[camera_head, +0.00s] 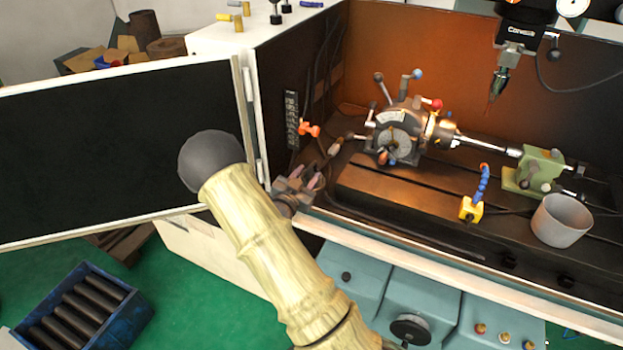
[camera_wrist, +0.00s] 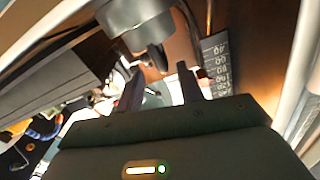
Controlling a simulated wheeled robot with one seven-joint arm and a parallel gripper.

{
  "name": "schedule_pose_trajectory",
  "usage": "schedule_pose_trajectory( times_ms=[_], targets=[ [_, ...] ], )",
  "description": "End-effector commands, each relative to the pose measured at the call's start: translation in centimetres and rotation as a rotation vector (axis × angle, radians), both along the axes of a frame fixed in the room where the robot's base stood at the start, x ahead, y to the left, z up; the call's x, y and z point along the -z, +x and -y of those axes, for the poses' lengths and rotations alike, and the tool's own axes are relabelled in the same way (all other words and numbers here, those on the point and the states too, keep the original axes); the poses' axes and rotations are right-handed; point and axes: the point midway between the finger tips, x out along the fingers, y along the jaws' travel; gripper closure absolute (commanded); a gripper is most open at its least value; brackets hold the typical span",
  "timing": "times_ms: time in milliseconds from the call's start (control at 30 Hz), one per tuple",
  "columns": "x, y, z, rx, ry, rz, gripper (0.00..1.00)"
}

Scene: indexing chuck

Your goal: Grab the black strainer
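No plainly black strainer can be made out. A grey, open-topped, cup-shaped vessel (camera_head: 562,221) stands upright at the right end of the machine bed; I cannot tell whether it has holes. My gripper (camera_head: 314,178) is at the left end of the machine, far left of this vessel. In the wrist view its two dark fingers (camera_wrist: 158,82) are apart, with nothing held between them. A dark grey cylinder (camera_wrist: 135,17) with a narrower end hangs at the top of the wrist view, beyond the fingertips; I cannot tell what it is.
The dividing head (camera_head: 397,140), blue hose on a yellow base (camera_head: 471,208) and green tailstock (camera_head: 535,170) stand on the slotted bed (camera_head: 400,195). The spindle (camera_head: 510,55) hangs above. A scale strip (camera_head: 291,120) and orange valve (camera_head: 309,129) are near my gripper. An open door (camera_head: 110,150) is at left.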

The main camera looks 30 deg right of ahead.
Motion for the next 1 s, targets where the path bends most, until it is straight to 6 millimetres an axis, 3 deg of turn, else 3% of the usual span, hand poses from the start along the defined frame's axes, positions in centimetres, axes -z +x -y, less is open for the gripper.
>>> schedule_pose_trajectory(
  times_ms=[400, 967, 1000],
  targets=[
    [-0.1, 3.3, 3.6, 0.001, -0.001, 0.000, 0.63],
    [-0.1, 3.5, 3.7, 0.000, 0.000, 0.000, 0.63],
    [-0.1, 3.5, 3.7, 0.000, 0.000, 0.000, 0.67]
  ],
)
